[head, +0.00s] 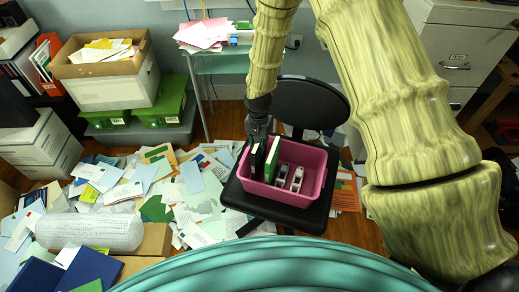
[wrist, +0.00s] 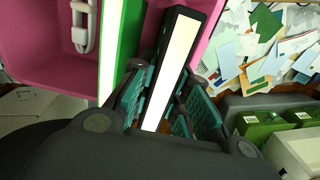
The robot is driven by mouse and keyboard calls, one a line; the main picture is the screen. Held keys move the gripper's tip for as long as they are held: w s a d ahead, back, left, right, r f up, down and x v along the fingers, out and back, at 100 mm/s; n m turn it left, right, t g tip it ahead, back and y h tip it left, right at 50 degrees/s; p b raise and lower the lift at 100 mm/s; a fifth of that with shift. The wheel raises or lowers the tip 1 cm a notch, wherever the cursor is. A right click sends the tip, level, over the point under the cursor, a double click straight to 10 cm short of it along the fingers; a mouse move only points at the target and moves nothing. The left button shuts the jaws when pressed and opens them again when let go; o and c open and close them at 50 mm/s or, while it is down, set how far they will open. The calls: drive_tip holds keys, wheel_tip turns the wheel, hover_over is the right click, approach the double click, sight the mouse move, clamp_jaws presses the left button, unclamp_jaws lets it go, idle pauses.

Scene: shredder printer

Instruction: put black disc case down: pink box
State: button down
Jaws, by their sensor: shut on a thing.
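The pink box (head: 305,153) stands on the seat of a black office chair, and its wall also shows in the wrist view (wrist: 215,38). My gripper (head: 256,137) is at the box's left end, pointing down. In the wrist view my gripper (wrist: 158,100) is shut on the black disc case (wrist: 172,65), a black case with a pale edge. The case is upright, at or inside the box's left end; its lower edge is hidden. A green case (wrist: 121,45) stands close beside it in the box, also seen in the head view (head: 272,160).
Two white-and-grey objects (head: 289,177) lie in the right part of the pink box. The black chair (head: 312,103) has its backrest behind the box. Papers (head: 175,200) cover the floor at left. Green boxes (head: 165,108) and a carton (head: 115,90) stand behind them.

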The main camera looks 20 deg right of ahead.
drive_tip(key=shift+f, duration=1.75)
drive_tip(key=c, duration=1.4)
unclamp_jaws()
drive_tip(key=shift+o, duration=0.2)
drive_tip(key=shift+r+b, duration=0.45)
drive_tip(key=shift+r, duration=5.7)
